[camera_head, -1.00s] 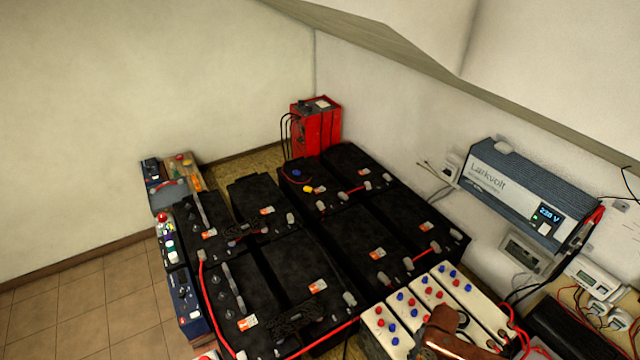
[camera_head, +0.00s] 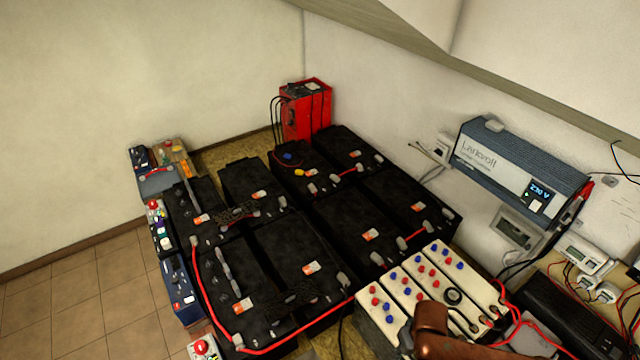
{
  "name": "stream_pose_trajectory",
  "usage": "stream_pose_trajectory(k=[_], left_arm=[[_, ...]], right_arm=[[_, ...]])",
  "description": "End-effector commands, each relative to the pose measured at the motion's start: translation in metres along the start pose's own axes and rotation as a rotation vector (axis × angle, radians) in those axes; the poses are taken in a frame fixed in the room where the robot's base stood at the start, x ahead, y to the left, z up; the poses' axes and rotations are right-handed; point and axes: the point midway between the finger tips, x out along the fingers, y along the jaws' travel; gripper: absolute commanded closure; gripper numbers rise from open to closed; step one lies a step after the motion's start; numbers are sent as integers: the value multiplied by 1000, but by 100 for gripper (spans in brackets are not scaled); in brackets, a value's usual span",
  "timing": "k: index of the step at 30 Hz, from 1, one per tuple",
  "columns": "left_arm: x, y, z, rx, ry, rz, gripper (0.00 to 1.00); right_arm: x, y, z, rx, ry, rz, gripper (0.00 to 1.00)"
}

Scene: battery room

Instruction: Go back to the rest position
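Neither of my grippers shows clearly in the head view. A brown, rounded object (camera_head: 440,332) stands at the bottom edge in front of the white-topped batteries; I cannot tell what it is, and its lower part is cut off. The white-topped batteries (camera_head: 398,292) carry red and blue caps and a dark ring. No held object is visible.
Several black batteries (camera_head: 290,250) joined by red cables fill the middle. A red box (camera_head: 304,112) stands behind them. A blue-grey inverter (camera_head: 520,172) hangs on the right wall. Tiled floor (camera_head: 85,300) lies clear at the left.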

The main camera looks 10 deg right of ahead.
Motion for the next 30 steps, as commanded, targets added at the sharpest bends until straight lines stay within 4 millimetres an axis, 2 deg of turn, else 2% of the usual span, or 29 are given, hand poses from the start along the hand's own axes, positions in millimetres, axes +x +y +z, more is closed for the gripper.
stream_pose_trajectory(k=[3,12,30], left_arm=[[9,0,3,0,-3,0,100],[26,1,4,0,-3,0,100],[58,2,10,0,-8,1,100]], right_arm=[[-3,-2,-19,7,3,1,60],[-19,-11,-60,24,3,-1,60],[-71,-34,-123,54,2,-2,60]])
